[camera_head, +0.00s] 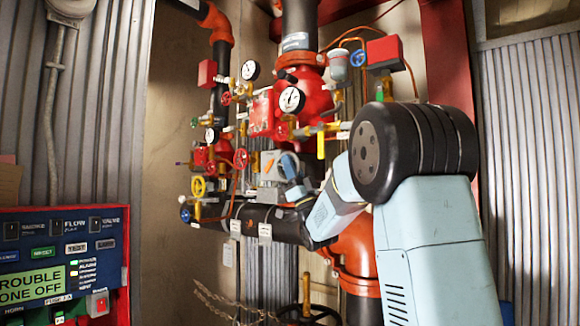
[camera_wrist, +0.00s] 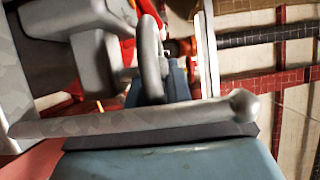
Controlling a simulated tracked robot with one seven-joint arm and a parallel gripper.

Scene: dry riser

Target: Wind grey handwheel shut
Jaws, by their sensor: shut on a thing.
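In the wrist view a grey bar with a rounded end (camera_wrist: 200,112) crosses the picture, and a grey curved bar (camera_wrist: 150,62) rises behind it. They look like parts of the grey handwheel, though its whole outline does not show. My gripper (camera_wrist: 165,95) is shut on the grey handwheel, with a pale blue finger and dark pad close against the bar. In the head view my gripper (camera_head: 291,180) reaches left from my arm into the pipework, beside a grey box. The handwheel is hard to make out there, and the grip is partly hidden.
A black horizontal pipe (camera_head: 270,216) runs below my gripper. A blue alarm panel (camera_head: 62,262) stands at lower left.

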